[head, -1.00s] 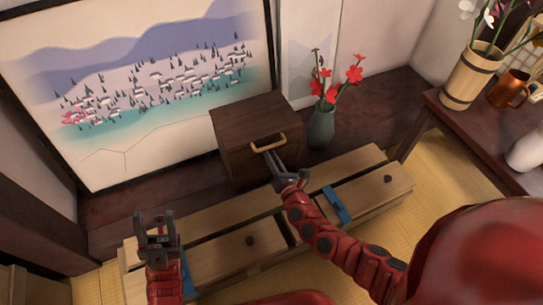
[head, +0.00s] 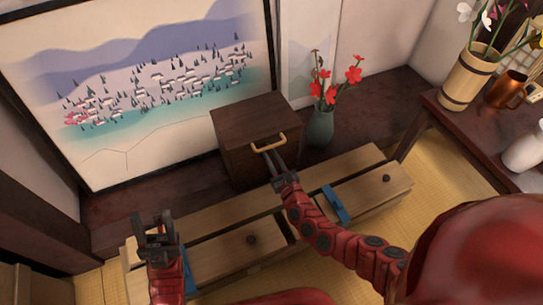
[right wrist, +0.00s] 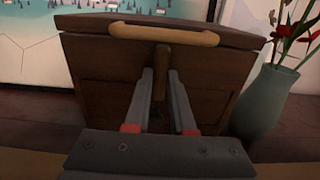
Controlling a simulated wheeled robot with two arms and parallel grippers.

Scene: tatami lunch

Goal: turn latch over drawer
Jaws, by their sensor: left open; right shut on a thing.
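A dark brown wooden box (head: 238,158) with a drawer front stands against the wall. A light wooden handle (head: 283,141) runs along the upper edge of its front; the handle also shows in the right wrist view (right wrist: 190,37). Below the handle, a narrow brown latch (right wrist: 161,62) stands upright against the drawer front. My right gripper (head: 272,155) is at the drawer front, shut on the latch, with one finger on each side in the right wrist view (right wrist: 161,75). The latch's lower part is dim between the fingers. My left gripper (head: 153,225) is open and empty, away from the box.
A green vase (head: 320,128) with red flowers stands close to the right of the box. A long low wooden bench (head: 345,170) with blue bands lies in front. A dark table (head: 435,105) at the right holds a wooden bucket (head: 468,80) and a copper mug (head: 505,92).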

